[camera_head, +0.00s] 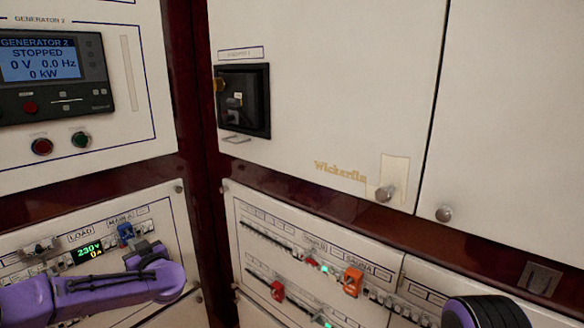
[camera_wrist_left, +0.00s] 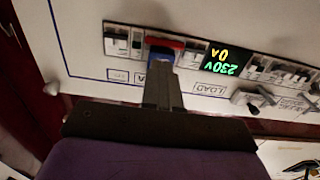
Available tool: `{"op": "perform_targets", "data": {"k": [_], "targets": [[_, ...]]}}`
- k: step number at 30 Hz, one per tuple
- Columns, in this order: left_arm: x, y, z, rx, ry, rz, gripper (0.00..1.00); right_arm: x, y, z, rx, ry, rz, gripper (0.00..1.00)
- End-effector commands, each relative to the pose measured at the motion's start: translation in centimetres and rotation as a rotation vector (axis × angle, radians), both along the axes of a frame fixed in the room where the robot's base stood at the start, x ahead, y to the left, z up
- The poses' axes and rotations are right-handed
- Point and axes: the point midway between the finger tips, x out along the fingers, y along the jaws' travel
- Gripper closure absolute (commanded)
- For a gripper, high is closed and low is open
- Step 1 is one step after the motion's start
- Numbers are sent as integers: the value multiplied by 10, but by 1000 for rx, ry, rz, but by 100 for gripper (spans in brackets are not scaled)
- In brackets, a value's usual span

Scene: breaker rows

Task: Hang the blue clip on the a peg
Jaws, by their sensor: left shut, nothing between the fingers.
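The blue clip (camera_head: 125,231) is on the lower left breaker panel, below the small label that seems to read MAIN A. In the left wrist view a blue piece with a red face (camera_wrist_left: 165,43) sits in the breaker row, just beyond my fingertips; it appears to be this clip. My left gripper (camera_head: 140,246) is shut and empty, close in front of the clip. Its closed fingers (camera_wrist_left: 165,62) point at the clip and cover part of it; I cannot tell whether they touch. I cannot make out an a peg. My right gripper is out of view.
A 230 V display (camera_head: 89,249) is beside the clip, and a black switch handle (camera_wrist_left: 253,98) is farther along. A dark recessed box (camera_head: 243,101) is in the upper cabinet door.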

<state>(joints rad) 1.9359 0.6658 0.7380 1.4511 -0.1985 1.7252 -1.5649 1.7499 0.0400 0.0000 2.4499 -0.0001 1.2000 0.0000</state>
Motion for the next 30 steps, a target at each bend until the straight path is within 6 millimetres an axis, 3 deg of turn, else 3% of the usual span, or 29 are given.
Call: {"op": "perform_targets", "data": {"k": [12, 20, 30], "targets": [[-26, -30, 4, 1, 0, -2, 100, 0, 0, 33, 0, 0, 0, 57], [-34, -40, 2, 0, -1, -1, 100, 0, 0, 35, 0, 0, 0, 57], [-82, -97, 3, 5, 0, -5, 100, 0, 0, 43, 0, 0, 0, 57]]}}
